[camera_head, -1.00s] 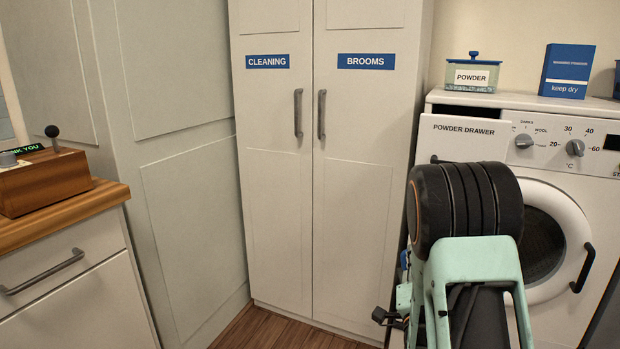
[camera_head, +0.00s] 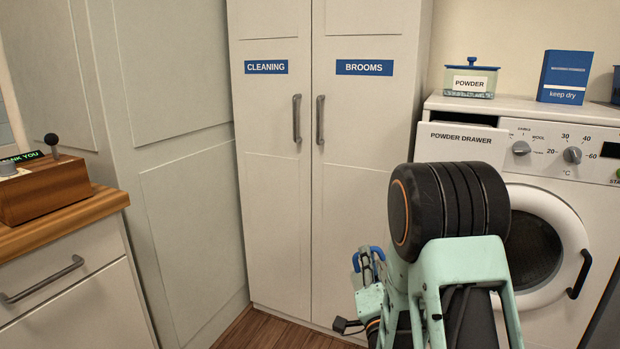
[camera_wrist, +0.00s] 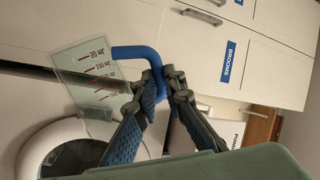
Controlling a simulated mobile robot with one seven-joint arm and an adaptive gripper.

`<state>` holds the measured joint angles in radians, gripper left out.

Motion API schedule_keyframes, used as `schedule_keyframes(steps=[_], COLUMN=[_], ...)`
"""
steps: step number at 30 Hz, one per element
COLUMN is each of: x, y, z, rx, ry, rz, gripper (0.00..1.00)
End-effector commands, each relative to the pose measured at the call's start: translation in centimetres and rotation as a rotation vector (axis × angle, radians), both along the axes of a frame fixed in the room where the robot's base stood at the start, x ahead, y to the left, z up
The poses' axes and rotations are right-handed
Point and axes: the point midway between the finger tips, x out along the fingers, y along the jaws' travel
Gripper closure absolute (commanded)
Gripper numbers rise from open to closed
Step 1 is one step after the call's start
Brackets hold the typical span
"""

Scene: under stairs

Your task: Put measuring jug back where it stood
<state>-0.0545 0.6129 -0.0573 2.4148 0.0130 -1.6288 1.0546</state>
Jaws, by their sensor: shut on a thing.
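The measuring jug (camera_wrist: 84,72) is clear with red scale marks and a blue handle. In the wrist view it is tilted at the upper left. My gripper (camera_wrist: 164,86) is shut on the blue handle, with the jug hanging off to the left of the fingers. The rest of the jug and most of the gripper are hidden there by my arm.
The washing machine (camera_head: 470,106) stands at right, with a powder tub (camera_head: 470,80) and a blue box (camera_head: 565,76) on top. The tall cupboard (camera_head: 280,190) is shut. A wooden counter (camera_head: 60,228) with a lever box (camera_head: 44,188) is at left. Floor shows before the cupboard.

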Motion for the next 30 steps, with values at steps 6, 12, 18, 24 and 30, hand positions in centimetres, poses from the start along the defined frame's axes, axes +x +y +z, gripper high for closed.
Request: schedule_keyframes(steps=[6, 12, 18, 24, 30], x=[0.0, 0.0, 0.0, 0.0, 0.0], y=[0.0, 0.0, 0.0, 0.0, 0.0], z=[3.6, 7.8, 12.0, 16.1, 20.2], rx=[0.000, 0.000, 0.000, 0.001, 0.001], ry=[-0.001, -0.001, 0.000, 0.000, 0.000], rz=[0.001, 0.001, 0.000, 0.000, 0.000], gripper=[1.00, 1.00, 1.00, 1.00, 1.00])
